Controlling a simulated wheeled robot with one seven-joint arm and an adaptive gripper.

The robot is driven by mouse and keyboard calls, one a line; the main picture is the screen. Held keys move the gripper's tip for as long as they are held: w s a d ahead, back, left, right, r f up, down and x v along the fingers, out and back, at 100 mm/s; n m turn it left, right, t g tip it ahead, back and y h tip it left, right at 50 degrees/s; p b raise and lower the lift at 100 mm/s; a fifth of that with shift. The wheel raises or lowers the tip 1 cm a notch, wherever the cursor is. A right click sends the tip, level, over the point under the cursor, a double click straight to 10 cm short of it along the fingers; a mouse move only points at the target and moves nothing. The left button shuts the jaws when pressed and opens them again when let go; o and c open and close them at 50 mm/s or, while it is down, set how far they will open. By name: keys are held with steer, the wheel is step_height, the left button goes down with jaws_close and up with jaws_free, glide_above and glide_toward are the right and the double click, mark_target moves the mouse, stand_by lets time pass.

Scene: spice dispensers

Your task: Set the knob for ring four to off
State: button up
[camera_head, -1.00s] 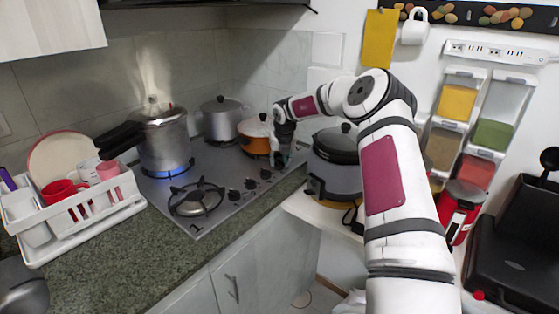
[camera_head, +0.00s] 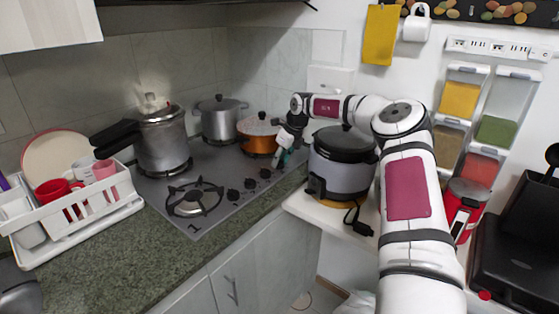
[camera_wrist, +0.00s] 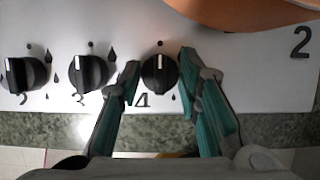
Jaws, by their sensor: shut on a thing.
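The knob for ring four (camera_wrist: 159,74) is black and round, above the printed 4 in the wrist view. Its white line points straight up at the small dot above it. My gripper (camera_wrist: 160,75) has its teal fingers on either side of this knob and is shut on it. In the head view my gripper (camera_head: 282,157) is at the right end of the knob row and hides this knob. The pressure cooker (camera_head: 162,143) stands on the back left ring, with no flame visible beneath it.
Knobs two (camera_wrist: 24,74) and three (camera_wrist: 88,73) are left of my gripper. An orange pot (camera_head: 258,136) and a grey pot (camera_head: 220,119) stand at the back. A rice cooker (camera_head: 341,170) stands close to the right of my gripper. The front ring (camera_head: 195,203) is bare.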

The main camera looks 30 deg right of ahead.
steer(key=shift+f, duration=0.1)
stand_by(0.3)
steer(key=o, duration=1.1)
steer(key=v, duration=1.2)
steer(key=shift+w, duration=0.1)
